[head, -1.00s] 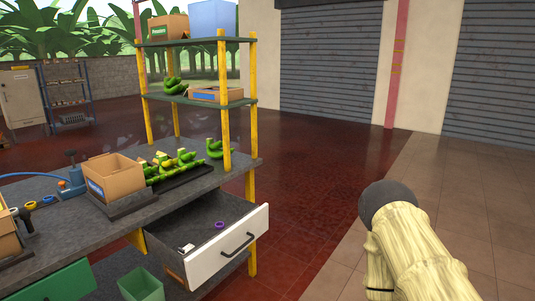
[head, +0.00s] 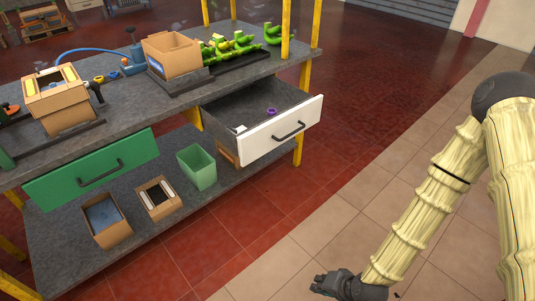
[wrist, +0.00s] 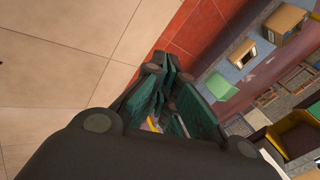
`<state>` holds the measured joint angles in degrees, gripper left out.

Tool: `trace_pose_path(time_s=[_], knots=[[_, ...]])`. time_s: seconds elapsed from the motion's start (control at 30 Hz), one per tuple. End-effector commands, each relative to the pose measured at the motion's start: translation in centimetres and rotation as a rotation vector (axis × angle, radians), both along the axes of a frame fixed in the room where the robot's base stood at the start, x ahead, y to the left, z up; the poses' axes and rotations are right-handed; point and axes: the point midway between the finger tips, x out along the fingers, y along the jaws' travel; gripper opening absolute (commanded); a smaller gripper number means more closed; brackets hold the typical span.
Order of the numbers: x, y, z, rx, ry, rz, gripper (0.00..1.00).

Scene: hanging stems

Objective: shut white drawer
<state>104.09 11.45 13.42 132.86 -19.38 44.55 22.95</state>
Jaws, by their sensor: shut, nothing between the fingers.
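The white drawer (head: 281,131) stands pulled out from the right end of the grey workbench (head: 130,109) in the head view. Its white front has a dark bar handle (head: 288,131). Inside lie a purple ring (head: 271,111) and a small white item (head: 240,128). My gripper (head: 318,284) is low at the bottom of the head view, over the tiled floor, well apart from the drawer. In the wrist view its fingers (wrist: 158,75) are closed together with nothing held.
A green drawer (head: 97,172) is at the bench's left. A green bin (head: 197,167) and open boxes (head: 106,219) sit on the lower shelf. The floor (head: 340,215) before the bench is clear.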

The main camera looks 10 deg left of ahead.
Motion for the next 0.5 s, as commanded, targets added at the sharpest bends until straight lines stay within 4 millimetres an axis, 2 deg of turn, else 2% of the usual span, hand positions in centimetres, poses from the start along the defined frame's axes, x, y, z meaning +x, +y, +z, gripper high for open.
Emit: trace_pose_path(time_s=[0.03,0.13,0.2,0.27,0.3,0.4,0.5], knots=[[3.3,2.2,-0.3,0.092,-0.047,-0.038,0.00],[9.1,6.3,2.3,0.285,-0.126,-0.102,0.00],[13.1,8.7,4.9,0.422,-0.178,-0.138,0.00],[16.2,10.2,7.5,0.537,-0.218,-0.162,0.00],[18.1,11.1,9.4,0.610,-0.243,-0.173,0.00],[21.8,12.4,14.0,0.767,-0.292,-0.186,0.00],[24.2,13.0,17.7,0.881,-0.325,-0.184,0.00]])
